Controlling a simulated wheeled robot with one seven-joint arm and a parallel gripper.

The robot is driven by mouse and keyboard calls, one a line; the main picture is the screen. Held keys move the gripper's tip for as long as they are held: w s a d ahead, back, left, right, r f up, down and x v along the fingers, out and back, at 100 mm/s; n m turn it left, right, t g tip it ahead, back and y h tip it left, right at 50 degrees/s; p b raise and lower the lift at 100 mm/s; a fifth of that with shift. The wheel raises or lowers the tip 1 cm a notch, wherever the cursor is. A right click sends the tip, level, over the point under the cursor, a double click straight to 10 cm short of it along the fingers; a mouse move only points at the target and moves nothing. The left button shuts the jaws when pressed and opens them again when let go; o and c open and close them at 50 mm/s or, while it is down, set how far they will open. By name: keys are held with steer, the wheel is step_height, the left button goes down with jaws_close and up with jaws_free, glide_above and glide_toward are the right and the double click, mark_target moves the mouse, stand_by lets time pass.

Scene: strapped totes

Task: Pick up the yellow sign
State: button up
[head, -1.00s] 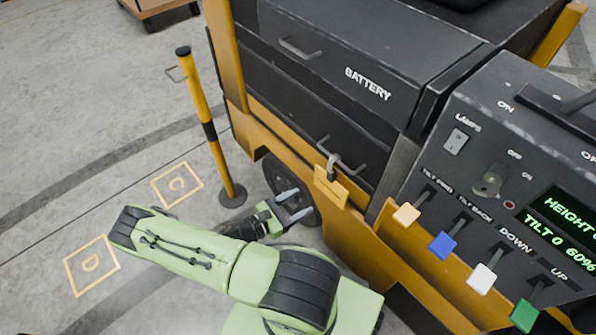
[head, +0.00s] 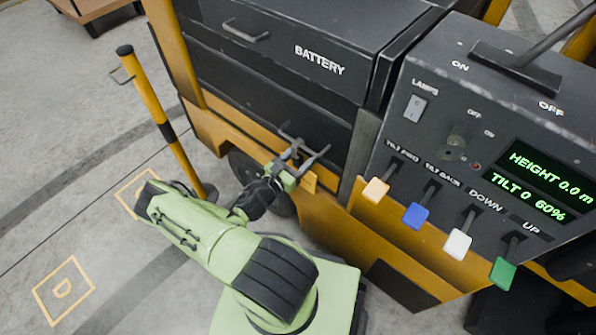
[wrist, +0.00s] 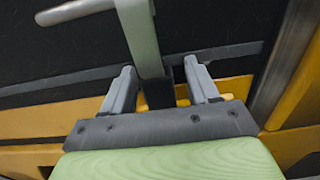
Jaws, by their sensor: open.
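The yellow sign (head: 309,182) hangs at the lower drawer of the dark battery cabinet. In the head view my gripper hides most of it, and only a small yellow part shows beside the jaws. My gripper (head: 304,145) is open in front of the drawer handle. In the wrist view its two fingers (wrist: 160,68) stand apart, with a grey hook or strap (wrist: 143,35) coming down between them. Some yellow of the sign (wrist: 159,95) shows low between the fingers. I cannot tell whether the fingers touch anything.
The battery cabinet (head: 270,60) stands in a yellow frame. A control panel (head: 440,115) with coloured levers is to the right. A yellow post (head: 160,115) with a black band stands left of my arm.

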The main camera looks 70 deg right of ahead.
steer(key=shift+s+d, duration=0.1)
steer(key=shift+d, duration=0.25)
jaws_close()
steer(key=shift+r, duration=0.1)
